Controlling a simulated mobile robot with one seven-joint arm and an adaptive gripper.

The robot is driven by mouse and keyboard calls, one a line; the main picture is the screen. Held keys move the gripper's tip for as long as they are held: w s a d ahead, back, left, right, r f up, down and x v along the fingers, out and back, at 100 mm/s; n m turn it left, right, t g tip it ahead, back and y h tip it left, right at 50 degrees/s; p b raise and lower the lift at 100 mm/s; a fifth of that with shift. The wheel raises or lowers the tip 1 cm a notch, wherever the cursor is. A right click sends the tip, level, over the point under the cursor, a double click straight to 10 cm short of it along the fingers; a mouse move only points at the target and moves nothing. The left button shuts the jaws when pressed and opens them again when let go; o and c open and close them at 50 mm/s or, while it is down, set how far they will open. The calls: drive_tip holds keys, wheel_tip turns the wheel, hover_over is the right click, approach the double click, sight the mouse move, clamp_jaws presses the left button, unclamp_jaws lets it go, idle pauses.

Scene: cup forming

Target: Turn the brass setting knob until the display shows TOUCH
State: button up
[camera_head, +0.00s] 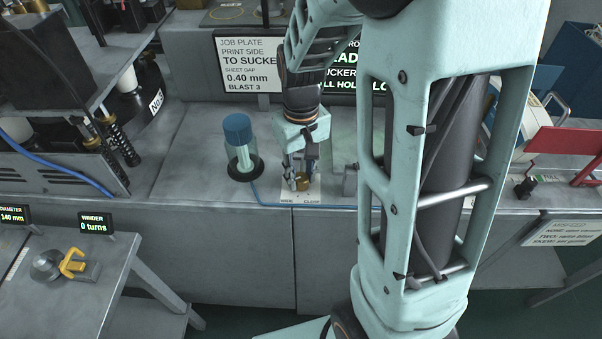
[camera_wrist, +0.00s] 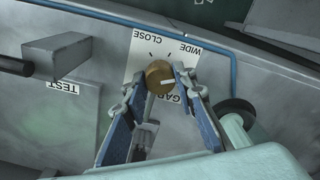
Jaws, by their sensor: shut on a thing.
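The brass knob (camera_wrist: 158,78) sits on a white label plate (camera_wrist: 140,58) printed WIDE, CLOSE and a partly covered word starting GA. My gripper (camera_wrist: 160,80) is shut on the knob, with one finger on each side. A white mark on the knob points right in the wrist view, toward the right finger and below WIDE. In the head view my gripper (camera_head: 302,180) reaches down onto the knob (camera_head: 303,184) at the bench's front edge. A dark display with green text (camera_head: 345,87) stands behind, mostly hidden by my arm; TOUCH is not visible on it.
A clear cylinder with a blue cap (camera_head: 237,130) stands just left of my gripper. A grey block (camera_wrist: 55,55) near a TEST label lies on the other side. A blue tube (camera_wrist: 232,80) runs along the bench edge. A job plate (camera_head: 249,64) stands behind.

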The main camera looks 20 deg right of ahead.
sight(301, 177)
drive_tip(key=shift+m, duration=2.1)
drive_tip(key=shift+r, duration=0.1)
drive_tip(key=o, duration=1.2)
drive_tip(key=shift+c, duration=0.2)
wheel_tip(301, 177, up, 12)
